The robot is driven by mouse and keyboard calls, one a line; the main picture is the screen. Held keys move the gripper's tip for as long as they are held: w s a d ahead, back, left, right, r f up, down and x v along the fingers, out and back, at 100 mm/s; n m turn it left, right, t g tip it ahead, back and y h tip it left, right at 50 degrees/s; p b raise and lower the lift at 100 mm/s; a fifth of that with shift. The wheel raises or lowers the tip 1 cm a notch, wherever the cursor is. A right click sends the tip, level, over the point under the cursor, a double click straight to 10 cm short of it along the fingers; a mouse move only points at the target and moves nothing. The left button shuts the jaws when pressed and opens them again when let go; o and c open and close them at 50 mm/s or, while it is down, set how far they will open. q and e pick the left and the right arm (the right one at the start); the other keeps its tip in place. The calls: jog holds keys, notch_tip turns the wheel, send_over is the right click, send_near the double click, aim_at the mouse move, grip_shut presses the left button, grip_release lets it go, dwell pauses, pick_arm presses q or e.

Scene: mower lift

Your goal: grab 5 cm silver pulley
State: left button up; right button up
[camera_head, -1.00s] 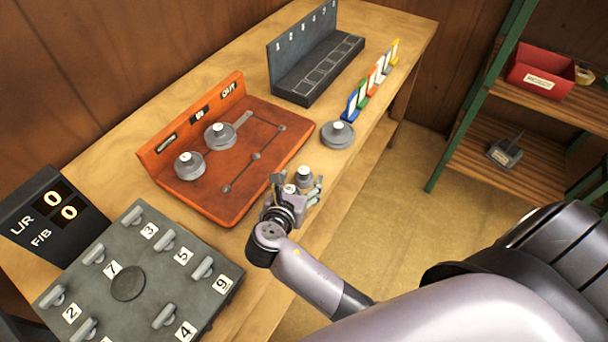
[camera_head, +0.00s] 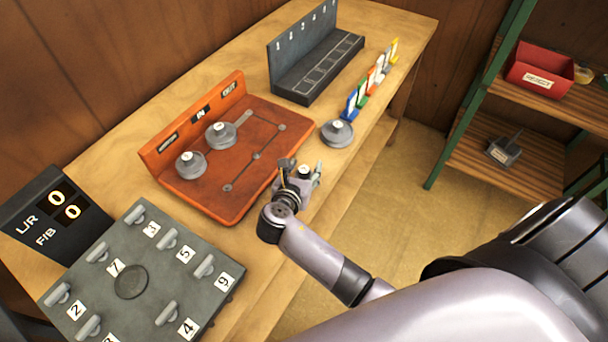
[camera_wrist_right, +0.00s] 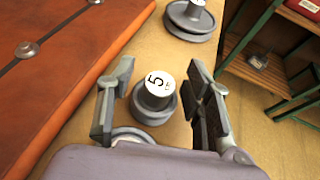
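The silver pulley marked 5 (camera_wrist_right: 154,101) stands upright on the wooden bench. In the head view it shows partly behind the fingers (camera_head: 304,171). My right gripper (camera_wrist_right: 163,82) is open, with one finger on each side of the pulley. Small gaps show between the fingers and the pulley in the wrist view. In the head view my right gripper (camera_head: 299,172) is at the bench's front edge, beside the orange-brown board. A pale round top (camera_wrist_right: 131,134) shows near the palm, mostly hidden; I cannot tell what it is. My left gripper is not in view.
A wider silver pulley (camera_head: 337,133) stands just beyond. Two more pulleys, one here (camera_head: 190,164) and one here (camera_head: 220,134), sit on the orange-brown board (camera_head: 230,208). A dark slotted rack (camera_head: 292,92) and colored tags are farther back. A grey numbered panel (camera_head: 190,270) is near left.

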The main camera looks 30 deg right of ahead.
grip_shut()
dwell(0.3)
jog(key=shift+r, duration=0.1)
